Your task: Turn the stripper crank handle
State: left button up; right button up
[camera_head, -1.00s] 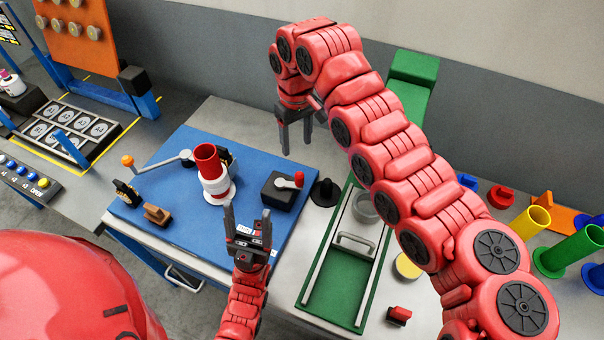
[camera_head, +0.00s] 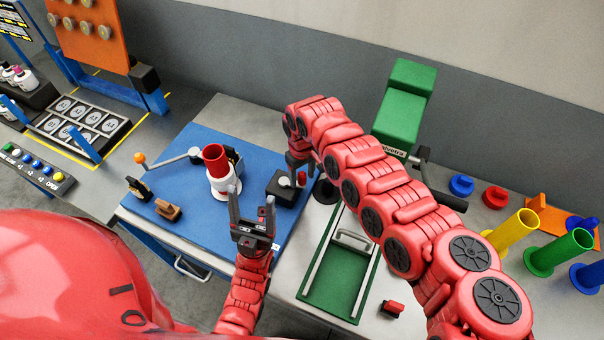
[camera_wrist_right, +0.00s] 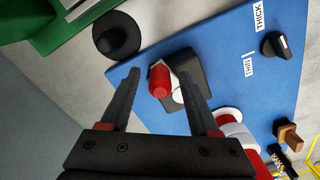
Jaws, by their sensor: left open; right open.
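On the blue board, a grey crank arm with an orange knob (camera_head: 140,158) reaches left from beside a red bobbin (camera_head: 215,158) in a white holder. A black box (camera_head: 281,187) carries a small lever with a red handle (camera_head: 301,179). I cannot tell which is the stripper crank. My right gripper (camera_head: 298,166) is open above the black box. In the right wrist view, the red handle (camera_wrist_right: 160,82) lies between the open fingers, apart from both. My left gripper (camera_head: 252,203) is open and empty over the board, in front of the bobbin.
A black round post (camera_head: 325,190) stands just right of the box. A green tray (camera_head: 335,290) with rails lies farther right, a green machine (camera_head: 402,108) behind it. A brown block (camera_head: 168,210) sits at the board's front left. Colored tubes (camera_head: 512,230) stand far right.

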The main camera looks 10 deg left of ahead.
grip_shut()
jog(key=n+b, duration=0.1)
jog(key=b, duration=0.3)
jog(key=w+n+b, duration=0.1)
jog(key=n+b, duration=0.1)
jog(key=b, duration=0.2)
jog(key=shift+w+a+b, duration=0.15)
jog(key=shift+w+b, duration=0.15)
jog(key=shift+b, duration=0.05)
grip_release()
